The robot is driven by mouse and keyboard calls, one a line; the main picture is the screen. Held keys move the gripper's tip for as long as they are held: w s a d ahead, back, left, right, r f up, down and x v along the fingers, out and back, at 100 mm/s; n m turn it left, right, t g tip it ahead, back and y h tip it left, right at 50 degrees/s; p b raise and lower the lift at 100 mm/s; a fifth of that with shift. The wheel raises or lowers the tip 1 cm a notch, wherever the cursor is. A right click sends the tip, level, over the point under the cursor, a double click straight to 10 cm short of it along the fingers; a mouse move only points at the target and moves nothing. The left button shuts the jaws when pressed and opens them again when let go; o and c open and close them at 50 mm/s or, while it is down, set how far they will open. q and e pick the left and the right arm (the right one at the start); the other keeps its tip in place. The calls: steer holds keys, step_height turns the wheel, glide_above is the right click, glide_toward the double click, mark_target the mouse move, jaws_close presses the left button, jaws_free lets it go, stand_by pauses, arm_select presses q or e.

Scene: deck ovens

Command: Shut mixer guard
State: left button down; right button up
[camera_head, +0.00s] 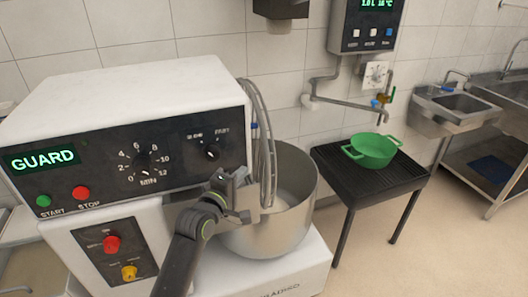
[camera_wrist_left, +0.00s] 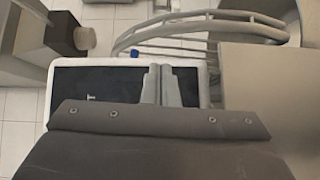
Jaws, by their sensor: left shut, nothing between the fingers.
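The white mixer (camera_head: 140,90) stands at the left, its display reading GUARD in green. Its wire guard (camera_head: 262,140) shows as curved bars at the mixer's right side, over the steel bowl (camera_head: 285,225). The guard bars also show at the top of the left wrist view (camera_wrist_left: 200,28). My left gripper (camera_head: 243,200) is in front of the bowl, close to the lower end of the guard bars. Its fingers (camera_wrist_left: 161,85) are shut together and empty. I cannot tell whether they touch the guard. My right gripper is not in view.
A green pot (camera_head: 372,152) sits on a dark slatted stand (camera_head: 345,180) right of the bowl. A wall tap (camera_head: 350,103) and control box (camera_head: 366,25) are behind it. Steel sinks (camera_head: 455,105) stand at the far right. The floor at lower right is clear.

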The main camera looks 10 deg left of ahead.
arm_select(q)
steer(key=p, duration=0.1)
glide_toward(262, 149)
steer(key=shift+d+x, duration=0.15)
steer(key=shift+x, duration=1.15)
steer(key=shift+d+x, duration=0.1)
steer(key=shift+x, duration=1.25)
steer(key=shift+w+a+r+p, duration=0.1)
steer(key=shift+r+p, duration=0.05)
steer(key=shift+p, duration=0.15)
